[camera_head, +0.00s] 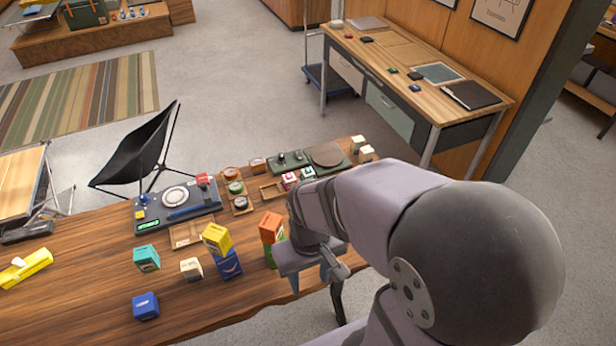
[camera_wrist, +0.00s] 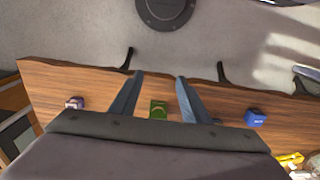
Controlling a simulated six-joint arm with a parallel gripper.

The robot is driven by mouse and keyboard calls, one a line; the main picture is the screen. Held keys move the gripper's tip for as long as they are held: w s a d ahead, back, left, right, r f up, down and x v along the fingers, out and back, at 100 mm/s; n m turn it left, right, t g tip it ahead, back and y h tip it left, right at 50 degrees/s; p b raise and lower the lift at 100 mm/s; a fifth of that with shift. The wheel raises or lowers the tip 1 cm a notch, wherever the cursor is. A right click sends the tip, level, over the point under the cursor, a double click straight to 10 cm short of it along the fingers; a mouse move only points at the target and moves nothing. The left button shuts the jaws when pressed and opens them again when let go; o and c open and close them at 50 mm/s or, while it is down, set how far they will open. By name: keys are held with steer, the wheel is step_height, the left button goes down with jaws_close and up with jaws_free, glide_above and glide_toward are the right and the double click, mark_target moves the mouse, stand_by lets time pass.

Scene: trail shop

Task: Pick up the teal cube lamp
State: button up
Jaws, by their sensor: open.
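The teal cube lamp (camera_head: 147,258) sits on the wooden counter (camera_head: 95,240) in the head view, left of a cream cube (camera_head: 191,268) and behind a blue cube (camera_head: 146,305). I cannot make it out in the wrist view. My gripper (camera_head: 309,280) is well to the right of the lamp, near the counter's front edge. In the wrist view my gripper (camera_wrist: 159,76) is open, its two fingers apart, with a green block (camera_wrist: 158,108) showing between them. Nothing is held.
A yellow cube (camera_head: 216,238) is stacked on another blue cube (camera_head: 229,264), right of the lamp. An orange cube (camera_head: 271,227) is stacked on the green block beside my gripper. A dark device panel (camera_head: 177,204) stands behind the lamp; a yellow object (camera_head: 27,268) lies left.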

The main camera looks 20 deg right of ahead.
steer(key=shift+f, duration=0.1)
steer(key=m+t+b, duration=1.8)
steer(key=m+b, duration=1.5)
steer(key=m, duration=0.3)
glide_above(310, 177)
steer(key=s, duration=0.2)
step_height(310, 177, down, 10)
steer(key=shift+w, duration=0.25)
steer(key=f, duration=0.8)
steer(key=shift+w, duration=0.85)
steer(key=shift+w, duration=0.1)
